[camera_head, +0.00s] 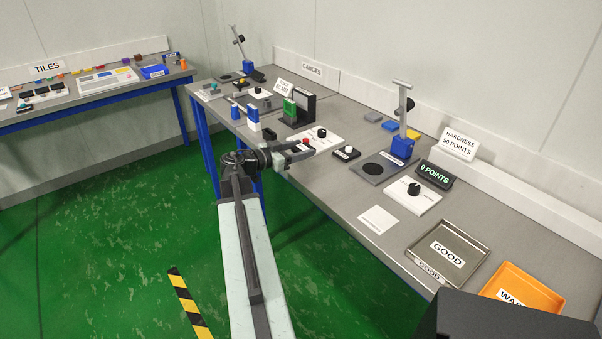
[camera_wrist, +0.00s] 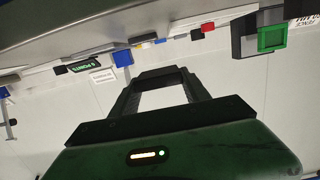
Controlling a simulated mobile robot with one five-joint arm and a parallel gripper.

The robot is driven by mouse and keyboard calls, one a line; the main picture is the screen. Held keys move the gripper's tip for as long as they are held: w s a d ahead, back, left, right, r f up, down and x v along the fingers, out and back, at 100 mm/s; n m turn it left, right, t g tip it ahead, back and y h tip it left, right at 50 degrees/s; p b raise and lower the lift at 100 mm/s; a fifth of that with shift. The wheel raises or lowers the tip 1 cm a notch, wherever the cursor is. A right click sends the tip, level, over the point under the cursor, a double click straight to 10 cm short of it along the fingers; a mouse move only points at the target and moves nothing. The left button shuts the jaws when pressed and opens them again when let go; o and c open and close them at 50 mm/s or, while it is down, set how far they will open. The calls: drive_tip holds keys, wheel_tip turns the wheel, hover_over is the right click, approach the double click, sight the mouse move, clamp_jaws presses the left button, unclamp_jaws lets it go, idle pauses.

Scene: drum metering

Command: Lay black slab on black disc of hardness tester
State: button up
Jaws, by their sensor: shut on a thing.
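My gripper (camera_head: 308,149) is held out at the front edge of the gauge table, left of the hardness tester. In the wrist view, my gripper (camera_wrist: 160,76) is shut on a dark slab (camera_wrist: 160,72) that spans the two fingertips. The slab is hard to make out in the head view. The hardness tester (camera_head: 401,147) has a blue body, an upright grey column and a dark base plate. Its black disc (camera_head: 371,169) lies flat on that plate, apart from my gripper, and looks bare. In the wrist view the tester's blue body (camera_wrist: 123,58) appears upside down.
A white box with a black knob (camera_head: 320,134) stands just behind my gripper, and a small black-knobbed box (camera_head: 347,153) lies between it and the tester. A white knob box (camera_head: 412,195), a white square (camera_head: 378,219), a GOOD tray (camera_head: 484,249) and an orange tray (camera_head: 553,295) lie right.

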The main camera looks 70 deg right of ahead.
sight(300, 170)
drive_tip(key=shift+f+b, duration=2.7)
drive_tip(key=shift+f, duration=0.75)
drive_tip(key=o, duration=1.4)
drive_tip(key=shift+r, duration=0.1)
drive_tip(key=p+v, duration=0.1)
drive_tip(key=v, duration=0.7)
drive_tip(key=shift+s+r+p, duration=0.2)
drive_tip(key=shift+s+p, duration=0.05)
drive_tip(key=shift+p, duration=0.15)
